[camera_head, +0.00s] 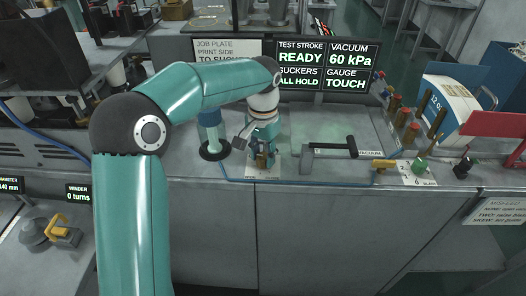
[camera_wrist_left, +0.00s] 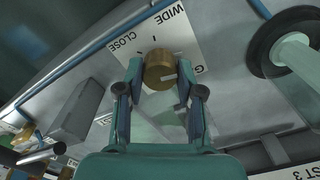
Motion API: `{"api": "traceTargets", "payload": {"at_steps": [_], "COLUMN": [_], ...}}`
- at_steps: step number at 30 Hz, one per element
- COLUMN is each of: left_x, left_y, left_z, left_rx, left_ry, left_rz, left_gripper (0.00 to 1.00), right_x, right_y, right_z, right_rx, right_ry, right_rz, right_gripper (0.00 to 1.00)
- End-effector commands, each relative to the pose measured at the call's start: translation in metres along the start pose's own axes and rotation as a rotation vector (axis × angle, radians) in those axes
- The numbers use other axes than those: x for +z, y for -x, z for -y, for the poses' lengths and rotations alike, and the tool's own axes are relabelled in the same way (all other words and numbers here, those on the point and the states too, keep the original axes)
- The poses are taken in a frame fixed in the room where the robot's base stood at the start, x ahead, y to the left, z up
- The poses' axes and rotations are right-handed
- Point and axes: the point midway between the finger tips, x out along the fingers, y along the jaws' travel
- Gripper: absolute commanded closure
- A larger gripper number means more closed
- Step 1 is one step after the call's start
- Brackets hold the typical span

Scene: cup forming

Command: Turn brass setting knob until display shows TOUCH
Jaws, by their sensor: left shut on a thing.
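The brass setting knob (camera_wrist_left: 158,72) sits on a white plate marked WIDE and CLOSE in the left wrist view. A pale mark on its face points to the right of that picture. My left gripper (camera_wrist_left: 159,66) has one finger on each side of the knob and is shut on it. In the head view my left gripper (camera_head: 263,150) reaches down to the plate at the bench front, and the knob (camera_head: 262,162) is mostly hidden by the fingers. The display (camera_head: 324,66) reads GAUGE TOUCH, with READY, 60 kPa and ALL HOLD. My right gripper is not in view.
Several small brass and coloured controls stand further right. A blue tube runs along the bench front.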

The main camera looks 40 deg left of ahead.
Motion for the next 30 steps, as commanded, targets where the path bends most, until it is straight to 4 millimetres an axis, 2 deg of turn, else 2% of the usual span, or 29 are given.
{"api": "traceTargets", "payload": {"at_steps": [17, 18, 22, 30], "left_x": [-0.0012, -0.0012, -0.0009, -0.0005], "left_y": [0.0013, 0.0014, 0.0011, 0.0005], "left_z": [0.0012, 0.0012, 0.001, 0.0005], "left_rx": [-0.003, -0.003, -0.003, -0.002], "left_ry": [-0.051, -0.051, -0.05, -0.05], "left_rz": [-0.006, -0.006, -0.005, -0.002], "left_gripper": [0.98, 0.62, 0.4, 0.38], "right_x": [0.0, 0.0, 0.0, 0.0], "right_y": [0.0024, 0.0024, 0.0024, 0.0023], "right_z": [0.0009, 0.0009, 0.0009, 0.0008], "right_rx": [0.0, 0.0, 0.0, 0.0], "right_ry": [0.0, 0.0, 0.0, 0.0], "right_rz": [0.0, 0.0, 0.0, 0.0], "right_gripper": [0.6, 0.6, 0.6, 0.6]}}
